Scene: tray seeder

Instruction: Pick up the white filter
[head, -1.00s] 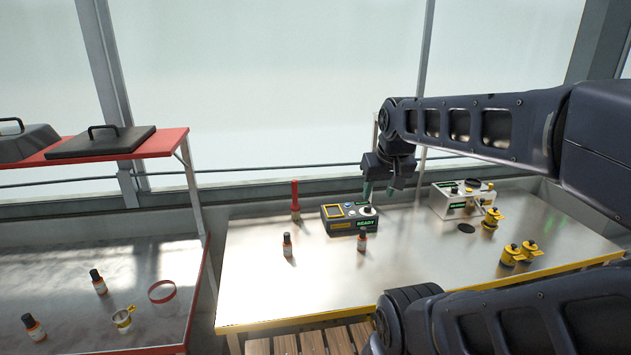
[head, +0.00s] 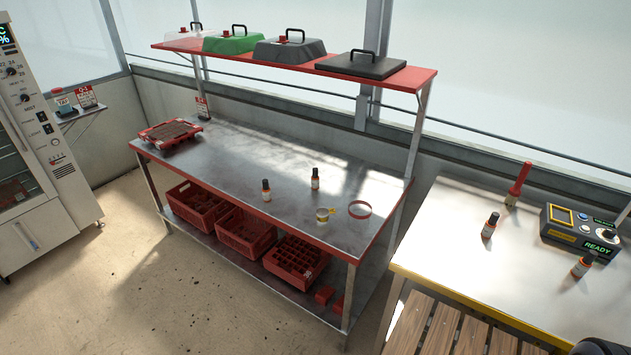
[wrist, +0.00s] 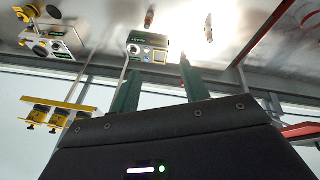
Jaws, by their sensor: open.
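Small dark-capped bottles (head: 266,190) stand near the cup. A red shelf (head: 300,62) with several lids overhangs the table's back. The yellow-edged table (head: 440,235) to the right holds a control box (head: 578,230) and a red-handled tool (head: 517,185). Crates (head: 245,232) lie below.

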